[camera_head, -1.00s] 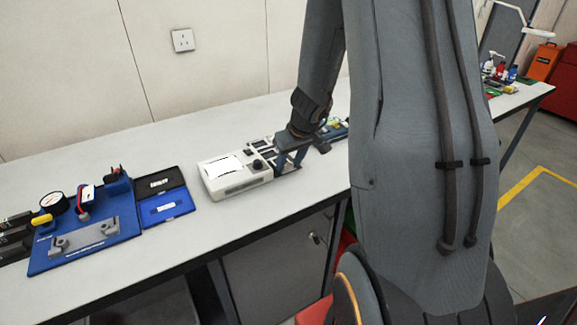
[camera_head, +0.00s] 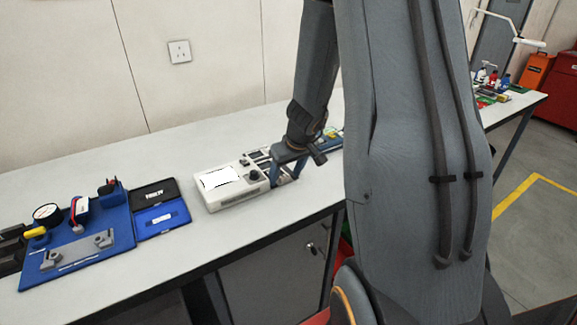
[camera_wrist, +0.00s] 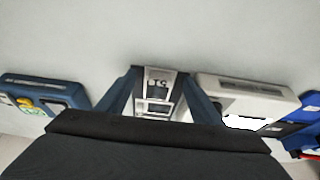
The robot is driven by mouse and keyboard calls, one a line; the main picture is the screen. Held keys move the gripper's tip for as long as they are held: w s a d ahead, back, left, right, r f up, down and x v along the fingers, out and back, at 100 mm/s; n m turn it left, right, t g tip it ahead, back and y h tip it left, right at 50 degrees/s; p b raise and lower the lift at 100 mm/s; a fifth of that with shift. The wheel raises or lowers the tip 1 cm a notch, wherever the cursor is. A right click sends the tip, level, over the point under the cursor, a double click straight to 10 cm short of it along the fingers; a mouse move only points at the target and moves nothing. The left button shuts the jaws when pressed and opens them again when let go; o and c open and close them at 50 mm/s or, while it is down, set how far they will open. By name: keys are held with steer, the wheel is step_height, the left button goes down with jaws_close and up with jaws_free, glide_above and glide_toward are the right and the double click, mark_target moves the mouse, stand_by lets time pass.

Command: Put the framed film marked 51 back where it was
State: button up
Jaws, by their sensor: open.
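In the wrist view a small light-framed piece with dark marks that look like 51 (camera_wrist: 157,83) lies between my fingers. A second light frame (camera_wrist: 154,107) sits just below it in the picture, partly hidden by my gripper body. My gripper (camera_wrist: 161,75) is open, one finger on each side of the frames. I cannot tell whether the fingers touch them. In the head view my gripper (camera_head: 287,179) points down at the right end of a white viewer box (camera_head: 232,198). The box also shows in the wrist view (camera_wrist: 240,88), just right of my right finger.
A blue device (camera_wrist: 42,92) is left of my gripper in the wrist view. In the head view an open black and blue case (camera_head: 162,218) and a blue fixture board (camera_head: 75,265) stand left of the viewer. The bench's front strip is clear.

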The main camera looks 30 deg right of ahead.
steer(key=p+v, duration=0.2)
steer(key=v, duration=0.9)
steer(key=s+a+g, duration=0.3)
steer(key=s+a, duration=1.1)
steer(key=a, duration=0.2)
steer(key=shift+s+f, duration=0.3)
steer(key=shift+f, duration=0.1)
